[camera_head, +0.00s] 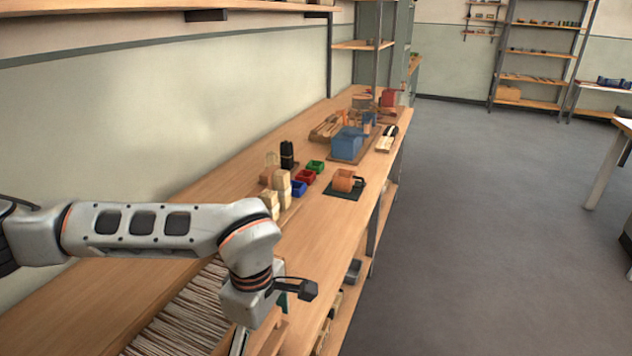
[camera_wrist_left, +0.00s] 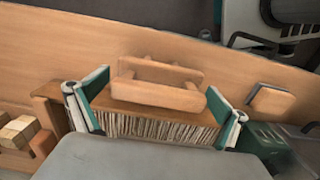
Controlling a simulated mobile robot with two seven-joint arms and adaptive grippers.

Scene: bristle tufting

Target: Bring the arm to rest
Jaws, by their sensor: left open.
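My left arm (camera_head: 150,230) reaches in from the left over the workbench, with its wrist bent down at the near end. My left gripper (camera_wrist_left: 155,85) is open, with one teal-padded finger at each side of a wooden block with a raised handle (camera_wrist_left: 160,82) in the wrist view. A row of pale bristles (camera_wrist_left: 155,128) shows below that block. Whether the pads touch the block, I cannot tell. In the head view the fingers are mostly hidden by the wrist and the lower edge. My right gripper is not in view.
Pale bristles (camera_head: 180,315) lie on the workbench (camera_head: 320,235) under my arm. Green (camera_head: 315,166), red (camera_head: 305,177) and blue (camera_head: 298,188) bins stand further along, beside wooden blocks (camera_head: 282,180). An orange-brown container (camera_head: 344,180) sits on a dark mat. Open floor (camera_head: 460,230) lies right.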

